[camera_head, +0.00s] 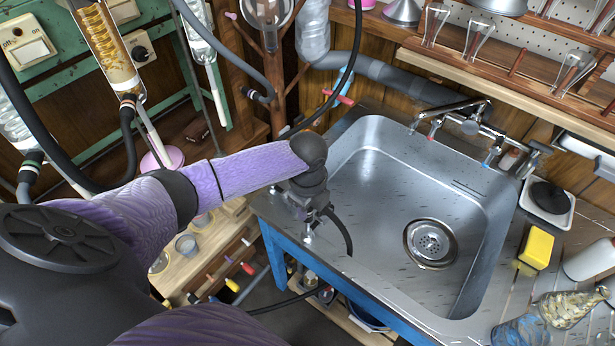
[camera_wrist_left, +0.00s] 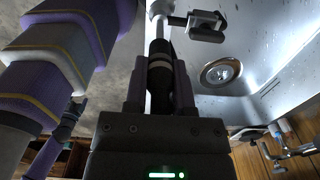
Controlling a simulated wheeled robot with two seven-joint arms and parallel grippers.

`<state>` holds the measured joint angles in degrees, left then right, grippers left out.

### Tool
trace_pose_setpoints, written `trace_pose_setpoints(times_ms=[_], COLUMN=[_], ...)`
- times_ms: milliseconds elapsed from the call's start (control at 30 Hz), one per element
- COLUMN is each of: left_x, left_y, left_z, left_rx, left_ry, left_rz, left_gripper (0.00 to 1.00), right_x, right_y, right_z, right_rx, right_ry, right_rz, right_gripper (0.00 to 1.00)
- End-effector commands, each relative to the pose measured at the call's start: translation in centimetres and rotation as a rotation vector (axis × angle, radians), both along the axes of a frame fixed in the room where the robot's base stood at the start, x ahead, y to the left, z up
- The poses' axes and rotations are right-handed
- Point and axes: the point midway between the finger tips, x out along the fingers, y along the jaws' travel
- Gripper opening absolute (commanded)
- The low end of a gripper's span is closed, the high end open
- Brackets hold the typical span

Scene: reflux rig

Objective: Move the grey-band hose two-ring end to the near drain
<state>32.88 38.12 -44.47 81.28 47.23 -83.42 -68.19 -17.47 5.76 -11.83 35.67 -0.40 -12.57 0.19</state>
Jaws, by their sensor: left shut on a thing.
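My left gripper (camera_head: 316,212) is over the left edge of the steel sink (camera_head: 385,190). In the left wrist view the gripper (camera_wrist_left: 160,90) is shut on a black hose end (camera_wrist_left: 159,62) with light grey banding; I cannot count its rings clearly. In the head view a short run of black hose (camera_head: 341,232) hangs from the gripper over the sink rim. The round sink drain (camera_head: 431,244) lies to the right of the gripper, apart from it, and shows in the left wrist view (camera_wrist_left: 221,73). Which fitting is the near drain, I cannot tell.
A tap (camera_head: 470,122) stands at the sink's back edge. A yellow sponge (camera_head: 536,247) and a bottle (camera_head: 590,260) are on the right counter. Glassware and hoses hang on the green frame (camera_head: 75,62) at left. The sink basin is clear.

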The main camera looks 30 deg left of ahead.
Motion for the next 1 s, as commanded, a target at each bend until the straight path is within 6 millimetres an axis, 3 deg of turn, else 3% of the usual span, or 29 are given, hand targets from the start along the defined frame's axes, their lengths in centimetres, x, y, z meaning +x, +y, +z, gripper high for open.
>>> trace_pose_setpoints(times_ms=[1000], left_x=[0.01], left_y=[-0.01], left_z=[0.08], left_rx=[0.000], left_ry=[0.000], left_rz=[0.000], left_gripper=[0.00], right_x=[0.10], right_y=[0.06], right_z=[0.69], right_rx=[0.001], right_ry=[-0.003], right_rz=[0.001], right_gripper=[1.00])
